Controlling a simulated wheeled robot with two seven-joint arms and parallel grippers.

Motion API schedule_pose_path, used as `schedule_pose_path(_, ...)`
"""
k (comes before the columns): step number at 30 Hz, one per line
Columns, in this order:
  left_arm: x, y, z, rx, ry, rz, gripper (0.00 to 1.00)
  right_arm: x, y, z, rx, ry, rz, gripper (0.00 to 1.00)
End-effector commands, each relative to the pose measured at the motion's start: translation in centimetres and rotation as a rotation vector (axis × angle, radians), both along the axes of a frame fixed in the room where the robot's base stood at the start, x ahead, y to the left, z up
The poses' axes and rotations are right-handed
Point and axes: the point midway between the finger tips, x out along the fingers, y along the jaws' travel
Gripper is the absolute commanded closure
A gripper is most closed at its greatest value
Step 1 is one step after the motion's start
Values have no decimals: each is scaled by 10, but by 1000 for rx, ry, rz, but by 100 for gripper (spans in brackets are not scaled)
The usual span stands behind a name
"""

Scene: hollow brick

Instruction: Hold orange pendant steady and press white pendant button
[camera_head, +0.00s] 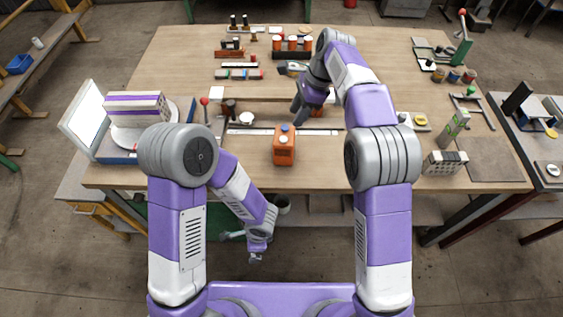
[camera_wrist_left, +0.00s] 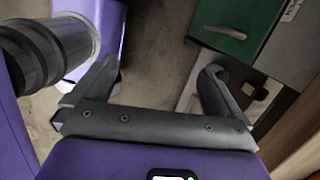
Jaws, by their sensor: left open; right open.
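The orange pendant (camera_head: 284,151) is a small upright box on the table's front middle. A blue button shows on its top and a pale, whitish button (camera_head: 284,140) just below that. My right gripper (camera_head: 300,112) is open, above the table behind the pendant and slightly right of it, apart from it. Its fingertips are small in this view. My left gripper (camera_head: 256,256) hangs low in front of the table edge, well below the pendant. In the left wrist view my left gripper (camera_wrist_left: 150,85) has its fingers wide apart with nothing between them.
The wooden table (camera_head: 190,60) carries racks and small parts at the back. A light rail (camera_head: 240,131) lies behind the pendant. A white-and-purple block (camera_head: 137,107) stands at left. A green drawer front (camera_wrist_left: 238,25) shows near my left gripper. The table right of the pendant is fairly clear.

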Motion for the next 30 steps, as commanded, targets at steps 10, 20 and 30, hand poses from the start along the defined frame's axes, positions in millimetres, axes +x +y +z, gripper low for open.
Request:
schedule_pose_path(10,110,-42,69,223,-495,-652,0,0,0,0,0,0,0,57)
schedule_pose_path(20,183,-84,114,560,-758,-1310,0,0,0,0,0,0,0,57)
schedule_pose_path(30,217,-83,118,813,-773,-1582,0,0,0,0,0,0,0,57)
